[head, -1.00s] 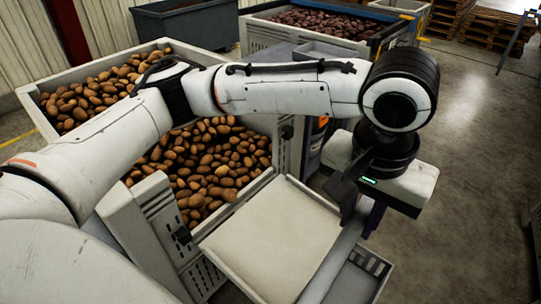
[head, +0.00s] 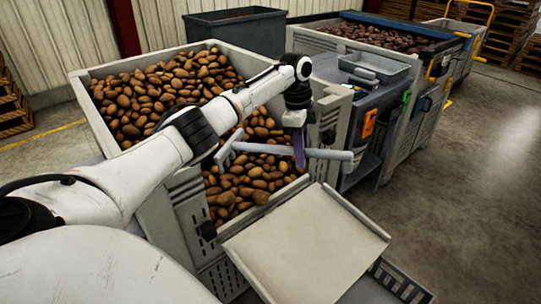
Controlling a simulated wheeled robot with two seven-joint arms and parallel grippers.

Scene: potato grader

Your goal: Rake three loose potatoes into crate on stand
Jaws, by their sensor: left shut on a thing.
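My left gripper (head: 296,132) is shut on a rake. The rake's pale grey shaft (head: 330,154) runs crosswise, with a crosspiece (head: 230,145) at its left end and a purple part just under the gripper. The rake is over the near part of the big potato bin (head: 190,187); I cannot tell whether it touches the potatoes (head: 240,185). A grey slatted crate (head: 400,283) shows partly at the bottom right, cut by the frame edge; its inside is mostly hidden. I cannot single out the three loose potatoes. My right gripper is out of view.
A bare cream board (head: 305,240) with a raised rim lies between bin and crate. A grey cabinet with a shallow tray (head: 375,70) stands right of the bin. Farther back are a dark bin (head: 240,30) and a bin of reddish potatoes (head: 385,38). The floor at right is clear.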

